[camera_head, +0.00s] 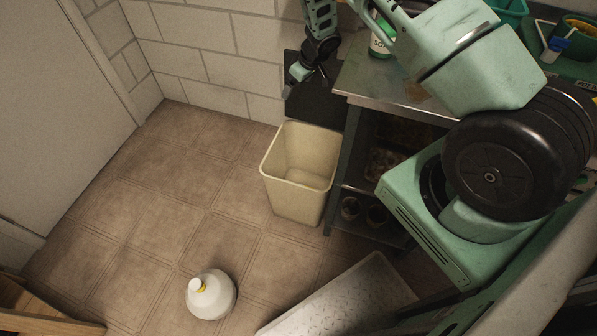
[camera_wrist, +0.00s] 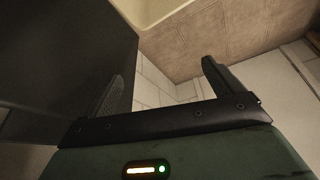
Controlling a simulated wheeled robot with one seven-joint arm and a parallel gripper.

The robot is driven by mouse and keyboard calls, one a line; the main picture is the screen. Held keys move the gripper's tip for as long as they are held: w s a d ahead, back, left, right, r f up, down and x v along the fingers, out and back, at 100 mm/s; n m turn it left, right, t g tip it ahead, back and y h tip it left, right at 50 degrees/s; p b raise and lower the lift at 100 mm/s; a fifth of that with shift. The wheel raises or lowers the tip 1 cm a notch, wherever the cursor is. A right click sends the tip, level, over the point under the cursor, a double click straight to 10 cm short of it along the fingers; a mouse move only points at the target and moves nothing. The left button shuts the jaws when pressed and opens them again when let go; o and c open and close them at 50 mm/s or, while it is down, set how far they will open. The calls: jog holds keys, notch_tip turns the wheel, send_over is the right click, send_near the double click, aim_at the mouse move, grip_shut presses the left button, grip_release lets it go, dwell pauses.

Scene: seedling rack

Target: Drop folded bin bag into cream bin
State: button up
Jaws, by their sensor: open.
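The cream bin (camera_head: 296,200) stands upright on the tiled floor beside the steel bench, its open top facing up. The part of its inside that shows looks empty. A cream edge, likely the bin (camera_wrist: 150,12), shows at the top of the wrist view. My gripper (camera_head: 303,78) is above and behind the bin, in front of a dark panel, clear of the rim. In the wrist view my gripper (camera_wrist: 162,72) has its two fingers spread, with nothing between them. I cannot make out the folded bin bag in either view.
The steel bench (camera_head: 385,92) stands right of the bin, with a green-and-white bottle (camera_head: 380,42) on top and pots (camera_head: 351,208) on a lower shelf. A white jug (camera_head: 210,295) and a pale metal plate (camera_head: 345,297) are in front. Floor left of the bin is clear.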

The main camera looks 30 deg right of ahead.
notch_tip(320, 180, up, 9)
jog(key=s+a+m+p, duration=0.1)
jog(key=s+a+p, duration=0.1)
jog(key=p, duration=0.2)
jog(key=shift+m+h+p, duration=0.3)
jog(key=shift+m+p, duration=0.1)
